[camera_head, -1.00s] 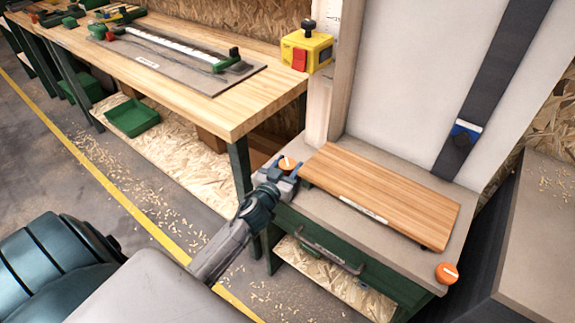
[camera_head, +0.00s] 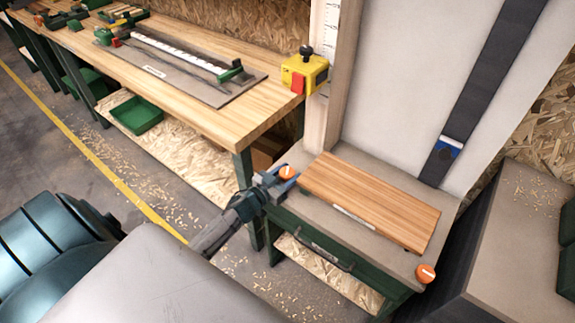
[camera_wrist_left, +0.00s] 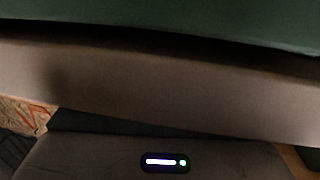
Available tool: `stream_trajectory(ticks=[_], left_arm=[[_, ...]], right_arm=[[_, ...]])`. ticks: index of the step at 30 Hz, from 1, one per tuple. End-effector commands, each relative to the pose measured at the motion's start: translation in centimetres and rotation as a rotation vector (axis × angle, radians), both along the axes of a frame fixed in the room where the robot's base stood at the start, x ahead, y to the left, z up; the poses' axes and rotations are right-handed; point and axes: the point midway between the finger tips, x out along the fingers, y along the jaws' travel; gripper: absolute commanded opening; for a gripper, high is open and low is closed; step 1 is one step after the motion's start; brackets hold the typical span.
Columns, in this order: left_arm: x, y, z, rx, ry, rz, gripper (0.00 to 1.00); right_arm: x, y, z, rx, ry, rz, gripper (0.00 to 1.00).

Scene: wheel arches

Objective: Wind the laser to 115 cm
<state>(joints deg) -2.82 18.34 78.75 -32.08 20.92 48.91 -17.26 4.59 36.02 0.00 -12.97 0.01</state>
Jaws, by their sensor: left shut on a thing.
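A yellow box (camera_head: 303,75) with a red front and a black knob on top sits at a white upright scale (camera_head: 330,40) left of the tall pale panel; I take it for the laser. Its reading is too small to make out. An orange knob (camera_head: 287,172) with a white mark is at the left end of the small grey bench. My left gripper (camera_head: 284,178) is shut on this knob; its blue fingertips show around it. My right gripper is not in view.
A wooden board (camera_head: 370,200) lies on the grey bench (camera_head: 375,240), with a second orange knob (camera_head: 426,274) at the right corner. A dark rail with a blue slider (camera_head: 449,146) crosses the panel. A long workbench (camera_head: 240,120) is behind left.

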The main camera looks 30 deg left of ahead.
Motion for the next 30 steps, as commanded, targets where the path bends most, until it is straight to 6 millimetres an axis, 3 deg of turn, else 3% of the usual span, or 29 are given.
stream_trajectory(ticks=[1, 10, 21, 30], left_arm=[[0.1, 0.1, 0.7, 0.002, 0.000, -0.018, 0.23], [0.1, 0.0, 0.5, 0.001, -0.003, -0.163, 0.23], [0.1, 0.0, 0.2, 0.000, -0.003, -0.360, 0.23], [0.0, -0.1, 0.2, -0.001, 0.000, -0.416, 0.23]], right_arm=[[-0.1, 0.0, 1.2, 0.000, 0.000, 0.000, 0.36], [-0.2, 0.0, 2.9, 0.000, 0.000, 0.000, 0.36], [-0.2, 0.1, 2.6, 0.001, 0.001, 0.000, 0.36], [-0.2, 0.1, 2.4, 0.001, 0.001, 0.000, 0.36]])
